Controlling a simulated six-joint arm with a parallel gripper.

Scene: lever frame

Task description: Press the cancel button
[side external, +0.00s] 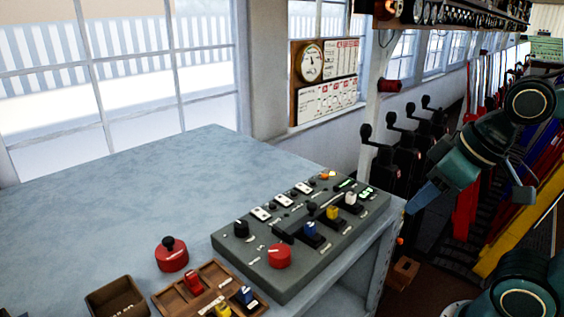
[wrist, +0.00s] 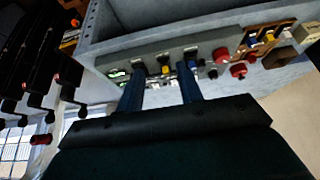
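A grey control panel (side external: 262,262) lies on the blue-grey desk in the side external view. It carries a big red knob (side external: 280,256), a black knob (side external: 241,229), white switches, blue, yellow and white levers, and a small orange button (side external: 324,175) at its far end. Labels are too small to read, so I cannot tell which control is marked cancel. The panel also shows in the wrist view (wrist: 205,45). My gripper (wrist: 160,85) is open, its two blue fingers apart and empty, with panel controls visible between and beyond them. In the side view my gripper (side external: 412,206) is by the panel's right end.
A red and black knob (side external: 172,256) stands on the desk (side external: 130,215) left of the panel. A wooden tray (side external: 208,273) with coloured pieces and an open brown box (side external: 117,298) are in front. Black levers (side external: 378,150) stand behind. The desk's far left is clear.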

